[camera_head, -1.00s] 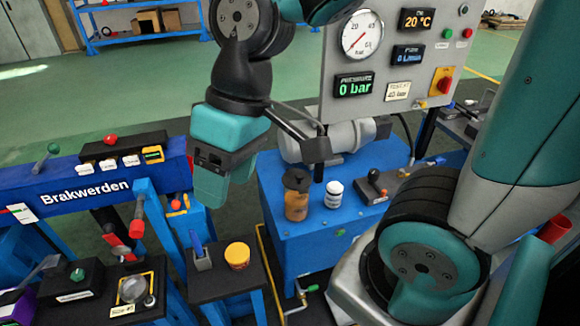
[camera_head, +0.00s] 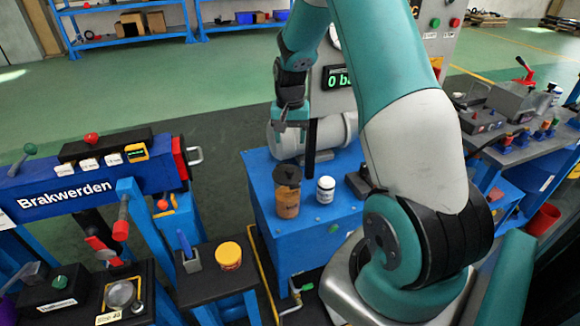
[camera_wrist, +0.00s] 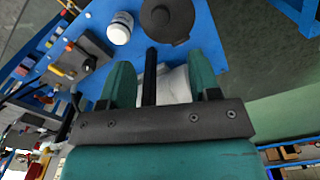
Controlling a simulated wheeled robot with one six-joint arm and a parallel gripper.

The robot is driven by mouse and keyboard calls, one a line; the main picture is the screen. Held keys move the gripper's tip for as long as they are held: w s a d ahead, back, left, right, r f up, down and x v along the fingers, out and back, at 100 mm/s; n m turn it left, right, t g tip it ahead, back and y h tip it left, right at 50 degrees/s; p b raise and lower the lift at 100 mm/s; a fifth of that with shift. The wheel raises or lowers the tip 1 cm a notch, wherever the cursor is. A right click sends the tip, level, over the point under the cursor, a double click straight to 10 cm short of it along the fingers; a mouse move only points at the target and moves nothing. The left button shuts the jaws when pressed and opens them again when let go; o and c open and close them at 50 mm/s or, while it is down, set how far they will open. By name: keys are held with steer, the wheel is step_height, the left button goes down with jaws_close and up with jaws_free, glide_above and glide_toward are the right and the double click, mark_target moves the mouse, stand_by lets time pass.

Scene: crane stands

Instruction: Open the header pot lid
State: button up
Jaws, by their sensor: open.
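The header pot (camera_head: 287,204) is an amber-brown jar with a dark grey lid (camera_head: 286,175) on top. It stands upright on the blue cabinet (camera_head: 262,180). The lid looks shut, and it also shows from above at the top of the wrist view (camera_wrist: 166,18). My gripper (camera_head: 292,122) is open and empty above and behind the pot in the head view. In the wrist view its two teal fingers (camera_wrist: 162,65) are spread apart, with a black post (camera_wrist: 150,75) seen between them. The lid lies beyond the fingertips, not touching them.
A white capped bottle (camera_head: 326,189) stands close to the pot's right. The black post and a pale motor housing (camera_head: 340,134) are behind, below the gauge panel. A yellow tub (camera_head: 229,255) sits on a lower black stand at the left. Green floor is free behind.

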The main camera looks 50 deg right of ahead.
mark_target(290, 169)
step_height(290, 169, down, 11)
steer(key=shift+f+p, duration=0.1)
steer(key=shift+p, duration=0.6)
jaws_close()
